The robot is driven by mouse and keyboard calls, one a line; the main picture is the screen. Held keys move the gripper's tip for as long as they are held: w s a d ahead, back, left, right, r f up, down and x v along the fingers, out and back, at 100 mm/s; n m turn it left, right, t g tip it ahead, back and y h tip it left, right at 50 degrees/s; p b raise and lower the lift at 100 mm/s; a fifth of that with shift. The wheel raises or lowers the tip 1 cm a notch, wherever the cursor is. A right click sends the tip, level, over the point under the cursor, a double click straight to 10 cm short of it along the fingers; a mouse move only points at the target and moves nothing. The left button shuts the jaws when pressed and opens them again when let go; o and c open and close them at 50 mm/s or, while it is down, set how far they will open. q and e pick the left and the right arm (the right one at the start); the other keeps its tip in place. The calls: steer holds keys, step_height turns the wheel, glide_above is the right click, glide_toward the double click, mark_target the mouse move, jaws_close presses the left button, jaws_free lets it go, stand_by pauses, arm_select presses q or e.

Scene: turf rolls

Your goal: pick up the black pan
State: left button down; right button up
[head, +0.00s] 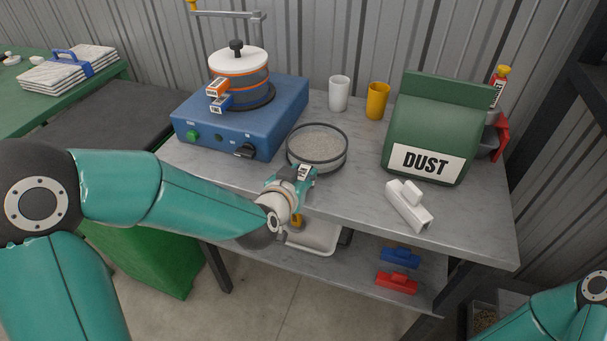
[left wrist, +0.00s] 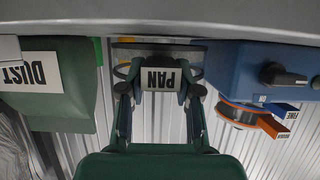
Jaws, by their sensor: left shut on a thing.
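The black pan (head: 317,147) is a shallow round dish with a dark rim and grainy grey material inside. It is at the middle front of the grey bench, level as far as I can tell. Its front tab bears a white label reading PAN (left wrist: 161,79), upside down in the left wrist view. My left gripper (head: 299,179) is shut on this tab, with a finger on each side of the label; it also shows in the left wrist view (left wrist: 160,88). I cannot tell whether the pan touches the bench. My right gripper is out of view.
A blue machine (head: 237,125) with a lidded stack (head: 239,68) stands left. A white cup (head: 339,93) and yellow cup (head: 377,100) stand behind. A green DUST box (head: 436,125) and white handled block (head: 408,205) are right. A lower shelf (head: 345,275) holds blue and red blocks.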

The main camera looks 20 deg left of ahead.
arm_select(q)
step_height(320, 180, up, 19)
steer(key=p, duration=0.8)
steer(key=shift+f, duration=0.1)
